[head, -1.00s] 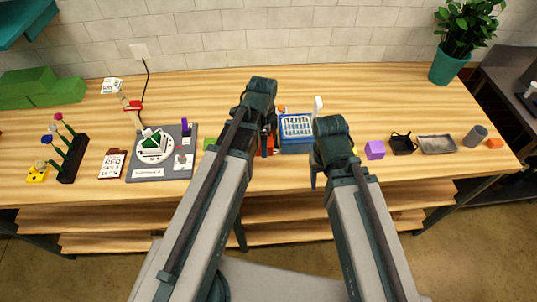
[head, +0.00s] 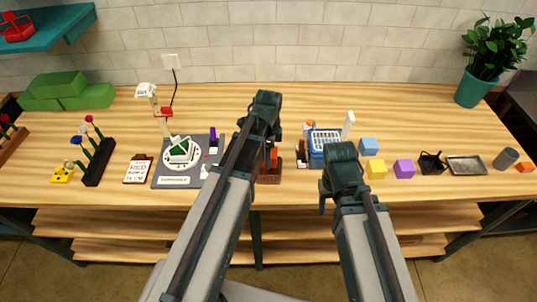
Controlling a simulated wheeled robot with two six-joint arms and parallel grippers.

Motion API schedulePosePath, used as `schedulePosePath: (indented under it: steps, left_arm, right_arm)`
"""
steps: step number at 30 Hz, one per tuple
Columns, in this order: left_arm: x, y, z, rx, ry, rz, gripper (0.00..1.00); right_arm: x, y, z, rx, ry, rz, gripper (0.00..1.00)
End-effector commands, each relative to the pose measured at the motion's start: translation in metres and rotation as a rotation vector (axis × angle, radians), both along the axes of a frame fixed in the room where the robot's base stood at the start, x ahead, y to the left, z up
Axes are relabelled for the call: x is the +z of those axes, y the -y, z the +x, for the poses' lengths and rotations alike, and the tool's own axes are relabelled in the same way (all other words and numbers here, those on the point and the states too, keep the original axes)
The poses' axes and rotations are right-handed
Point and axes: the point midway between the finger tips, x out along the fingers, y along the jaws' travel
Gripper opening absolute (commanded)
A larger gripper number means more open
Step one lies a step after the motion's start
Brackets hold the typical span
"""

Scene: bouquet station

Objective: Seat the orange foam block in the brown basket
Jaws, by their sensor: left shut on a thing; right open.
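The brown basket (head: 269,179) stands near the front of the table, partly hidden behind my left forearm. An orange block (head: 274,158) shows upright just above the basket's rim, beside my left arm. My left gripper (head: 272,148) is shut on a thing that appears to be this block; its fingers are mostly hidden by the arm. I cannot tell whether the block touches the basket floor. My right gripper (head: 323,197) is open, low over the table's front, mostly hidden by its own wrist.
A blue crate (head: 317,160) stands right of the basket. Blue (head: 368,146), yellow (head: 376,169) and purple (head: 404,169) blocks lie further right. A grey board (head: 162,182) with a small green-roofed house is to the left. The back middle of the table is clear.

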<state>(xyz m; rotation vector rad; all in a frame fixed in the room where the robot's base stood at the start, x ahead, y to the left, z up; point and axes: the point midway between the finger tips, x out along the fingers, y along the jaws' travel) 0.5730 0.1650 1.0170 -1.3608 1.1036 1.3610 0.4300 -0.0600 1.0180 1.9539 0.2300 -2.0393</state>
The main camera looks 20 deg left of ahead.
Motion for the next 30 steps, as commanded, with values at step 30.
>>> schedulePosePath:
  steps: [30]
  left_arm:
    - [-0.029,0.000,0.000,0.000,0.000,0.000,0.00]
  right_arm:
    - [-0.029,0.000,0.000,-0.001,0.000,0.000,0.55]
